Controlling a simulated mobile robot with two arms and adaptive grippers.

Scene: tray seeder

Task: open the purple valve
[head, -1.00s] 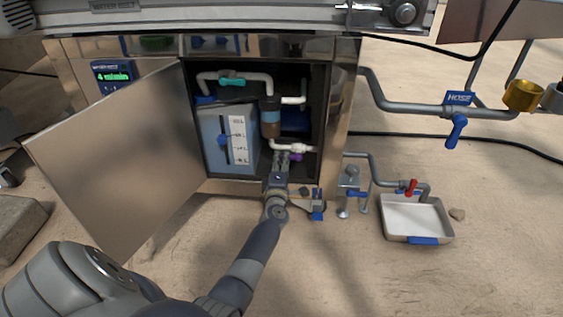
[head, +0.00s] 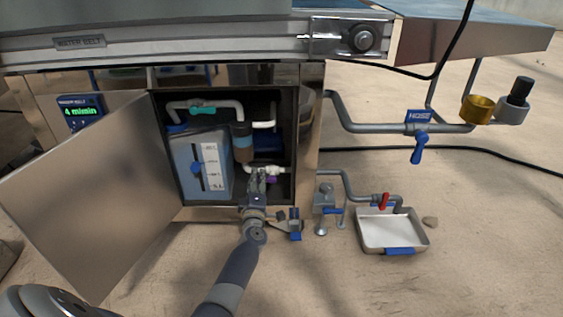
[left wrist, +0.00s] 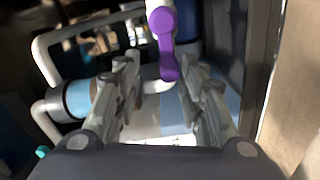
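The purple valve (head: 271,180) shows low in the open cabinet, just right of my left gripper and partly hidden by it. In the left wrist view the purple valve handle (left wrist: 167,45) hangs down from a white pipe, with its lower end near the gap between the fingertips. My left gripper (head: 260,174) reaches into the cabinet from the front. In the left wrist view the left gripper (left wrist: 160,75) is open, with one finger on each side of the handle's lower end and visible gaps. I cannot tell how deep the handle sits between them. My right gripper is not in view.
The cabinet door (head: 90,195) stands open at left. Inside are a blue tank (head: 188,165), white pipes and a teal-handled valve (head: 203,111). To the right are a blue hose valve (head: 419,150), a red-handled tap (head: 384,201) and a metal tray (head: 362,230).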

